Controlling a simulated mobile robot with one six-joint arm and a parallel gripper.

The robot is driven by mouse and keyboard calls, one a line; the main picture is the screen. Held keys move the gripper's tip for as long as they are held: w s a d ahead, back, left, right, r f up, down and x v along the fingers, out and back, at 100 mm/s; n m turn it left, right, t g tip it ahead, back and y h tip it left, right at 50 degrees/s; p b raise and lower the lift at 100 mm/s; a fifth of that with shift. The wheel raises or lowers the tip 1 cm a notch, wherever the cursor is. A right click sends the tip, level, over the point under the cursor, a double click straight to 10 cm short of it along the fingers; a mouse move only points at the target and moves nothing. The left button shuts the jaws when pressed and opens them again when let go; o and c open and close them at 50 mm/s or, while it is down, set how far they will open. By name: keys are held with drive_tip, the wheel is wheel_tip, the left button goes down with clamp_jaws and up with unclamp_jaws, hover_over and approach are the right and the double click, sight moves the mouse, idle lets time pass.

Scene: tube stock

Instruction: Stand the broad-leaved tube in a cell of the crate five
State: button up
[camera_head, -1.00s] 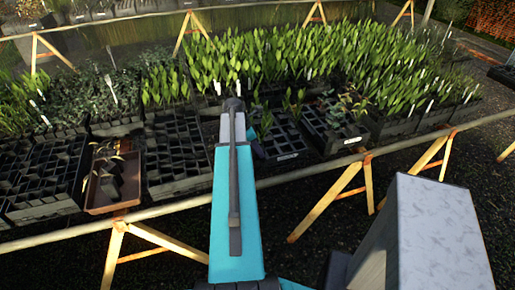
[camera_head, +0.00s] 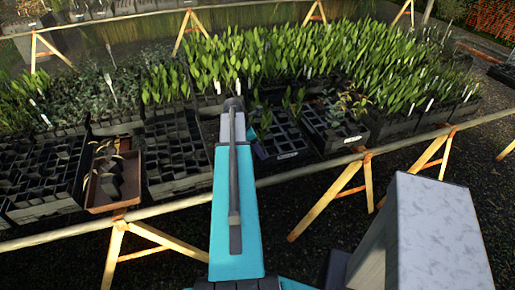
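My teal arm reaches away from me over the bench, and its far end hides most of my gripper. A small teal and dark part of the gripper (camera_head: 262,125) shows just right of the arm's tip, over the dark crates; its fingers cannot be made out. A dark crate (camera_head: 287,155) with a white front label stands there, with a few leafy tubes at its back and several empty cells. Another labelled crate (camera_head: 352,140) to its right holds a few reddish-leaved plants. The labels are too small to read. I cannot tell which tube is the broad-leaved one.
A brown tray (camera_head: 112,207) at left holds dark tubes with small plants, some leaning. Empty black crates (camera_head: 172,186) stand on either side of it. Dense green plants (camera_head: 290,55) fill the back. A wooden rail (camera_head: 190,207) edges the bench in front.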

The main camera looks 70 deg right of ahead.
drive_tip(key=shift+r, duration=0.15)
drive_tip(key=b+v, duration=0.3)
drive_tip(key=v, duration=1)
drive_tip(key=shift+a+r, duration=0.15)
drive_tip(key=shift+r, duration=0.05)
idle(1.3)
